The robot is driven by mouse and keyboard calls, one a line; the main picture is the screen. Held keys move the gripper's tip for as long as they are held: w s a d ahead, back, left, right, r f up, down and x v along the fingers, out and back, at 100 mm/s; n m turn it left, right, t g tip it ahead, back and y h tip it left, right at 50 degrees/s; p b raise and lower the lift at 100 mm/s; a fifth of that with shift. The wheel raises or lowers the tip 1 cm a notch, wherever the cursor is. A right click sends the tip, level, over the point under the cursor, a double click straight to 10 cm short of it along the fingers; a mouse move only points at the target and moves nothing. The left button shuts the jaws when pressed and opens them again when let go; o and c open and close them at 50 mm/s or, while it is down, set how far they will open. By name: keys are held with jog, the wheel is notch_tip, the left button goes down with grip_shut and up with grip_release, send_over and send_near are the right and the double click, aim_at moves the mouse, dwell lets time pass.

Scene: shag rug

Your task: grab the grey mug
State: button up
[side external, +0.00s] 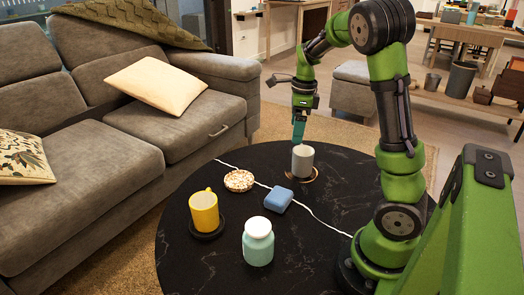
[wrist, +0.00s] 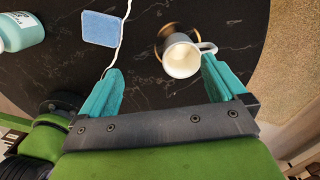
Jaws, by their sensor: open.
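The grey mug (side external: 302,161) stands upright on a round coaster (side external: 315,175) near the far right of the black round table. In the wrist view the mug (wrist: 182,59) shows its pale open top, with its handle to the right. My gripper (wrist: 162,75) is open, its teal fingers wide apart. The right fingertip is close to the mug's handle, and the left fingertip is well to the left of the mug. In the side view my gripper (side external: 298,138) points down just above and behind the mug. I cannot tell whether a finger touches it.
A grey sofa (side external: 120,130) borders the table's left.

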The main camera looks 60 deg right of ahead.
aim_at(302, 159)
jog(key=d+r+m, duration=0.2)
jog(key=d+m, duration=0.3)
jog(key=m, duration=0.5)
jog(key=f+m, duration=0.1)
jog(key=f, duration=0.4)
jog(key=f+m, duration=0.1)
jog(key=f, duration=0.5)
jog(key=f+m, duration=0.1)
jog(key=f, duration=0.4)
jog(key=shift+s+a+f+g+h, duration=0.2)
jog(key=shift+a+f+g+h, duration=0.1)
jog(key=shift+f+g, duration=0.1)
jog(key=shift+c, duration=0.2)
jog(key=shift+d+r, duration=0.1)
jog(key=c, duration=1.2)
